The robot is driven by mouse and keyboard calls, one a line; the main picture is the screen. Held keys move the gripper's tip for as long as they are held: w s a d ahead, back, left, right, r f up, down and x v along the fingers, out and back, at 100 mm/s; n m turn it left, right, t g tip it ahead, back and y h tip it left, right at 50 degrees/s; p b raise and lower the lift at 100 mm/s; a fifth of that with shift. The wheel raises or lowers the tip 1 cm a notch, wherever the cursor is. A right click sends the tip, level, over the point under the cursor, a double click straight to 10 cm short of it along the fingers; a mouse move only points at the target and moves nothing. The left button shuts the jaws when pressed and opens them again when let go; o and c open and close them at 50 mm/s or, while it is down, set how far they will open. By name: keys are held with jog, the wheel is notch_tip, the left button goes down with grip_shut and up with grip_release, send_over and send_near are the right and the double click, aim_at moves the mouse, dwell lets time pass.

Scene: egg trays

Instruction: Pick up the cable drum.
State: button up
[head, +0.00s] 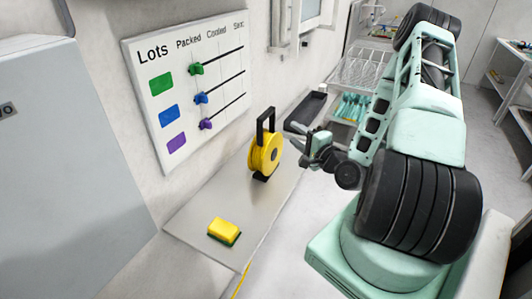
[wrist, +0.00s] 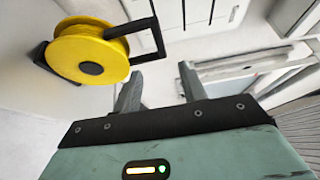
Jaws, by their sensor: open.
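The cable drum (head: 265,157) is yellow with a black hub and a tall black handle. It stands upright on a narrow grey shelf (head: 205,212) against the wall. In the wrist view the drum (wrist: 88,52) shows at the upper left, beyond and to the left of the fingers, with its handle pointing right. My gripper (head: 311,140) is to the right of the drum in the head view, at about its height and apart from it. In the wrist view my gripper (wrist: 160,88) has its two grey fingers spread with nothing between them.
A yellow and green sponge (head: 224,231) lies on the near part of the shelf. A black tray (head: 306,110) is beyond the drum. A wire rack (head: 358,69) stands further back. A lots board (head: 187,85) with coloured sliders hangs on the wall above the shelf.

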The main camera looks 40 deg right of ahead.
jog(key=b, duration=0.3)
send_near(270, 114)
jog(key=b, duration=0.4)
jog(key=w+b, duration=0.1)
jog(key=b, duration=0.3)
jog(key=shift+w+a+f, duration=0.2)
jog(key=shift+a+f, duration=0.05)
jog(key=shift+f, duration=0.05)
jog(key=w, duration=0.1)
jog(key=w+p, duration=0.1)
jog(key=w, duration=0.1)
jog(key=shift+w+d+r+p, duration=0.2)
jog(key=shift+w+r+p, duration=0.15)
jog(key=shift+w+d+f+p, duration=0.1)
jog(key=shift+w+d+p, duration=0.3)
jog(key=shift+w, duration=0.65)
jog(key=shift+w+d+p, duration=0.2)
jog(key=shift+w+p, duration=0.35)
jog(key=shift+w, duration=0.45)
jog(key=shift+w+d+f+p, duration=0.1)
jog(key=shift+w+d+p, duration=0.25)
jog(key=shift+w, duration=0.7)
jog(key=shift+a, duration=0.15)
grip_shut()
jog(key=shift+r, duration=0.15)
